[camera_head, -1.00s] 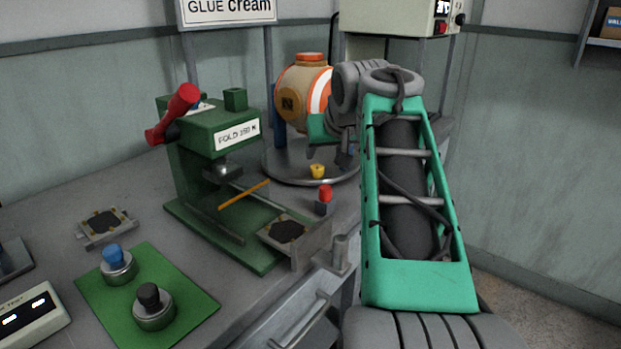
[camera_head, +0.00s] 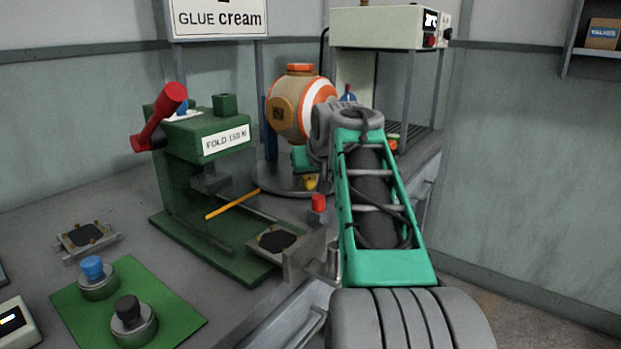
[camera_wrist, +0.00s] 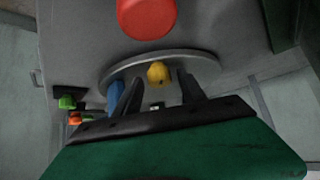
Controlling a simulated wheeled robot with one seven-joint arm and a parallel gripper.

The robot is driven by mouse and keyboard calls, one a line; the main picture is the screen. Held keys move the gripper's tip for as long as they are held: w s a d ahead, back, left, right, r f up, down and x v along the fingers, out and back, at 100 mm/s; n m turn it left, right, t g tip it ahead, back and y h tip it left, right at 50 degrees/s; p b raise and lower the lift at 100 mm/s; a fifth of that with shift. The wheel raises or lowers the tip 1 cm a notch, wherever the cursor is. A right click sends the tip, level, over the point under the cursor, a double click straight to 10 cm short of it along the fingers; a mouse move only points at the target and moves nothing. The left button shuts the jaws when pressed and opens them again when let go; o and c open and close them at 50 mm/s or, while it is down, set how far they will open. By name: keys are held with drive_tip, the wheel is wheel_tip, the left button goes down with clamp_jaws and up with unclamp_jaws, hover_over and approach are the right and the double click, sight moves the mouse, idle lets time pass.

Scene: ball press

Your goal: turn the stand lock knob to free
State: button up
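A small yellow knob (camera_head: 311,183) sits at the front of the round grey stand (camera_head: 272,183); I take it for the stand lock knob. My arm partly covers it in the head view. In the wrist view the yellow knob (camera_wrist: 158,73) lies just beyond my fingertips, in line with the gap between them. My gripper (camera_wrist: 160,82) is open, with its two dark fingers apart on either side of that line. I cannot tell whether they touch the knob. The orange, white and tan ball (camera_head: 299,108) is above the stand.
A red-topped button (camera_head: 318,203) stands close in front of the knob and also shows in the wrist view (camera_wrist: 147,15). The green press (camera_head: 205,160) with its red lever (camera_head: 160,117) and an orange rod (camera_head: 232,204) is to the left. A pale box (camera_head: 385,27) stands behind.

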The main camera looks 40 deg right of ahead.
clamp_jaws()
drive_tip(key=shift+r+p, duration=0.15)
drive_tip(key=shift+p, duration=0.45)
drive_tip(key=shift+d+r+n+y+p, duration=0.2)
drive_tip(key=shift+n+y+p, duration=0.3)
drive_tip(key=shift+p, duration=0.5)
drive_tip(key=n+y+p, duration=0.1)
drive_tip(key=p, duration=0.2)
drive_tip(key=n+y+p, duration=0.1)
drive_tip(key=n+p, duration=0.1)
drive_tip(key=p, duration=0.1)
drive_tip(key=shift+d+r+t+p, duration=0.15)
drive_tip(key=shift+r+t+p, duration=0.05)
drive_tip(key=shift+t+p, duration=0.15)
drive_tip(key=n+y+p, duration=0.2)
drive_tip(key=n+p, duration=0.1)
drive_tip(key=p, duration=0.3)
drive_tip(key=shift+f, duration=0.15)
drive_tip(key=shift+d+f+n+g+y+p, duration=0.15)
drive_tip(key=shift+n+g+y+p, duration=0.1)
drive_tip(key=shift+n+y+p, duration=0.3)
drive_tip(key=shift+a+f+n+g+y+p, duration=0.1)
drive_tip(key=shift+n+g+y+p, duration=0.2)
drive_tip(key=shift+p, duration=0.4)
drive_tip(key=shift+f, duration=0.15)
